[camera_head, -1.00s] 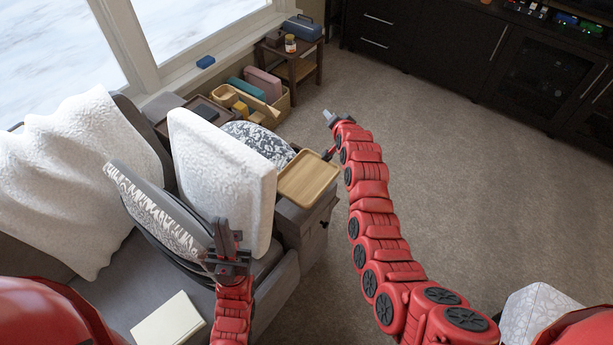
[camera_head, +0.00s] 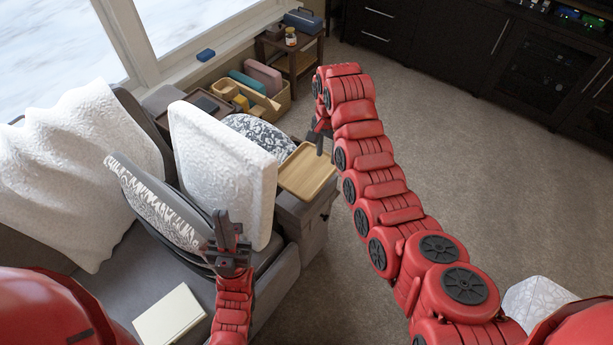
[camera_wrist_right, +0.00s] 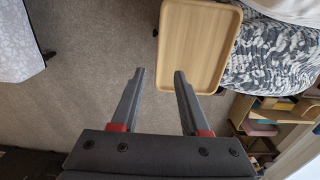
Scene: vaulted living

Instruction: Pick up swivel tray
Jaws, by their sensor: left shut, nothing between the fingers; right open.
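The swivel tray (camera_head: 308,172) is a light wooden tray with a raised rim, on the sofa's right armrest in the head view. It also shows at the top of the right wrist view (camera_wrist_right: 197,45). My right gripper (camera_head: 319,137) hangs beside the tray's far edge in the head view. In the right wrist view its open fingers (camera_wrist_right: 160,75) are empty, and one fingertip overlaps the tray's edge in the picture. I cannot tell if they touch. My left gripper (camera_head: 224,222) is shut and empty, in front of the patterned cushion.
The grey sofa (camera_head: 130,262) carries a white cushion (camera_head: 225,165), a patterned cushion (camera_head: 158,205) and a book (camera_head: 169,315). A crate (camera_head: 277,107) and a side table (camera_head: 288,62) stand beyond.

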